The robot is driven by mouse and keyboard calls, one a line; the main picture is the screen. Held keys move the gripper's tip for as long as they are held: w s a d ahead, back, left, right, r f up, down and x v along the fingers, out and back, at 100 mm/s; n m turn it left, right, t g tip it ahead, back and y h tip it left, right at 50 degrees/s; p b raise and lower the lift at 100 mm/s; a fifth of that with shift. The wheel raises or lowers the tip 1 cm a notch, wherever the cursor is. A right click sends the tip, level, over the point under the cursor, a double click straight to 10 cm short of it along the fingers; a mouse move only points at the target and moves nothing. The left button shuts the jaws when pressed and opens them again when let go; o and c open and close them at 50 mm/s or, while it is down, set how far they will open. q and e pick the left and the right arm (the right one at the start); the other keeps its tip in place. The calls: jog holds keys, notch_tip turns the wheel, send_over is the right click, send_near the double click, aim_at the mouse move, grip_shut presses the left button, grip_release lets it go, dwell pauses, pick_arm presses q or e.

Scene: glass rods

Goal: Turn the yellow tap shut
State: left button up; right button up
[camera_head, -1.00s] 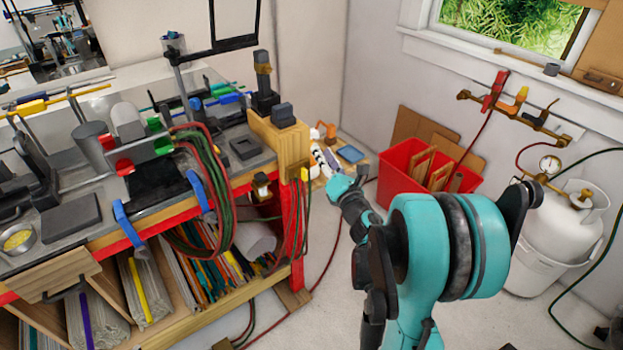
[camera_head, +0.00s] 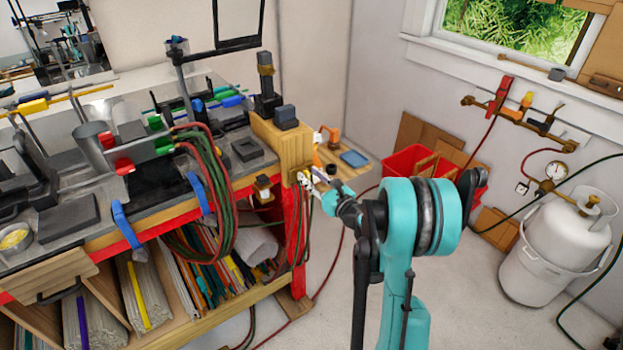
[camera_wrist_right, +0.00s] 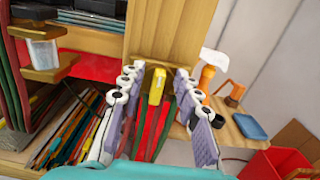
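The yellow tap (camera_wrist_right: 156,86) shows in the right wrist view on the end of the wooden bench post, with red and green hoses hanging below it. My right gripper (camera_head: 312,180) is at this bench corner in the head view. In the wrist view its two white and purple fingers are spread apart, one on each side of the tap. I cannot tell whether either finger touches it. In the head view the gripper mostly hides the tap. My left gripper is not in view.
The wooden bench end (camera_head: 283,143) stands right behind the tap. A small wooden shelf (camera_head: 350,172) with a blue pad (camera_head: 354,159) is to its right. A red crate (camera_head: 402,163) and a white gas cylinder (camera_head: 562,240) stand farther right. The floor between is clear.

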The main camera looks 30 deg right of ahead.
jog(key=shift+c, duration=0.3)
grip_shut()
jog(key=shift+m, duration=0.3)
jog(key=m, duration=0.1)
jog(key=m+b, duration=0.1)
jog(key=m, duration=0.1)
jog(key=shift+w+d+f+m, duration=0.1)
jog(key=shift+d+m, duration=0.2)
jog(key=shift+d, duration=0.05)
jog(key=m, duration=0.1)
jog(key=m+b, duration=0.1)
jog(key=m, duration=0.1)
jog(key=shift+d+f+m, duration=0.15)
jog(key=shift+d+m, duration=0.1)
jog(key=shift+m, duration=0.05)
jog(key=m, duration=0.3)
jog(key=f+m+b, duration=0.1)
jog(key=m, duration=0.2)
jog(key=m+b, duration=0.1)
jog(key=m, duration=0.3)
jog(key=shift+d+f, duration=0.2)
jog(key=shift+d, duration=0.2)
